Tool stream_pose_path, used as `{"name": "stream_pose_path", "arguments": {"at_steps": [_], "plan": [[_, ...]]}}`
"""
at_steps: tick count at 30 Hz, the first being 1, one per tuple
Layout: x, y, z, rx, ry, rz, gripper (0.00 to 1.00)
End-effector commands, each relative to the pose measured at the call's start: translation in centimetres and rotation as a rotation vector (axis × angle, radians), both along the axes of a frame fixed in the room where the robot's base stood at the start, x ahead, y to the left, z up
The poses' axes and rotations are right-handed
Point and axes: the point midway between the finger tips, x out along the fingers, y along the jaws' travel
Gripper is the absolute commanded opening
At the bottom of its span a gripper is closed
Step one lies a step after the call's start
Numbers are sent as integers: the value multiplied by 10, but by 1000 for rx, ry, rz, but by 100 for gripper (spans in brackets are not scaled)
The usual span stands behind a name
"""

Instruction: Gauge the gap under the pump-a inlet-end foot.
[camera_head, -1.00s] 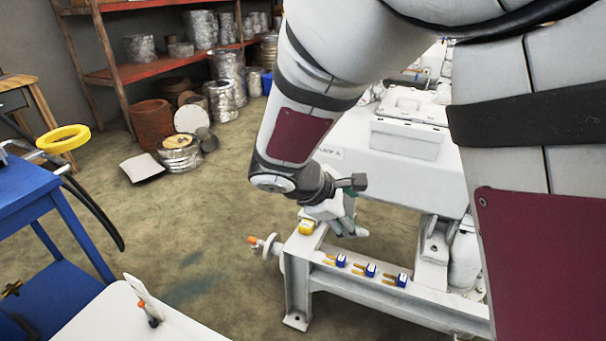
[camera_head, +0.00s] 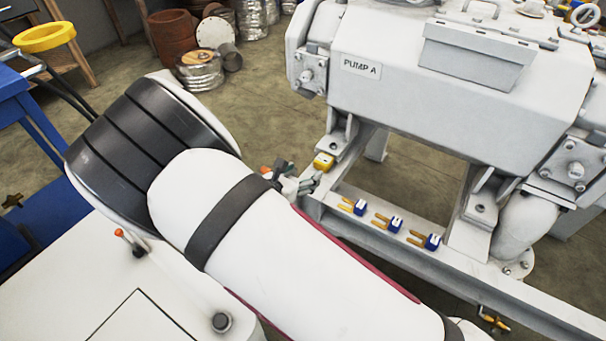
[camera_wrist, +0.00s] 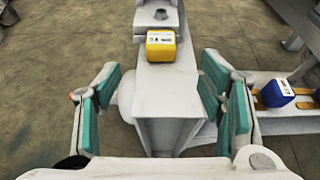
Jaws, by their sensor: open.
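Pump A (camera_head: 450,85), a white labelled housing, stands on a grey-white frame (camera_head: 345,187). Its left foot (camera_head: 338,143) is bolted to the beam; I cannot tell whether this is the inlet end. A small yellow box (camera_head: 324,161) sits on the beam in front of that foot. In the wrist view the yellow box (camera_wrist: 161,46) lies ahead of my gripper (camera_wrist: 162,78), near the middle between the fingers, with the foot (camera_wrist: 160,17) behind it. My gripper is open and empty at the beam's end. It is partly hidden in the head view (camera_head: 290,182). The gap under the foot cannot be made out.
Three blue blocks with yellow prongs (camera_head: 360,207) lie along the beam to the right; one (camera_wrist: 277,93) is near the right finger in the wrist view. A blue table (camera_head: 22,95) with a yellow ring (camera_head: 44,37) stands left. Open floor lies behind the frame.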

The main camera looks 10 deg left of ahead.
Motion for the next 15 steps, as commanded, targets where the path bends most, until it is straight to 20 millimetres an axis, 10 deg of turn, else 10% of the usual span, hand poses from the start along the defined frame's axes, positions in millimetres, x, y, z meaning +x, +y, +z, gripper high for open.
{"name": "stream_pose_path", "arguments": {"at_steps": [15], "plan": [[79, -31, -37, 1, 0, -5, 63]]}}
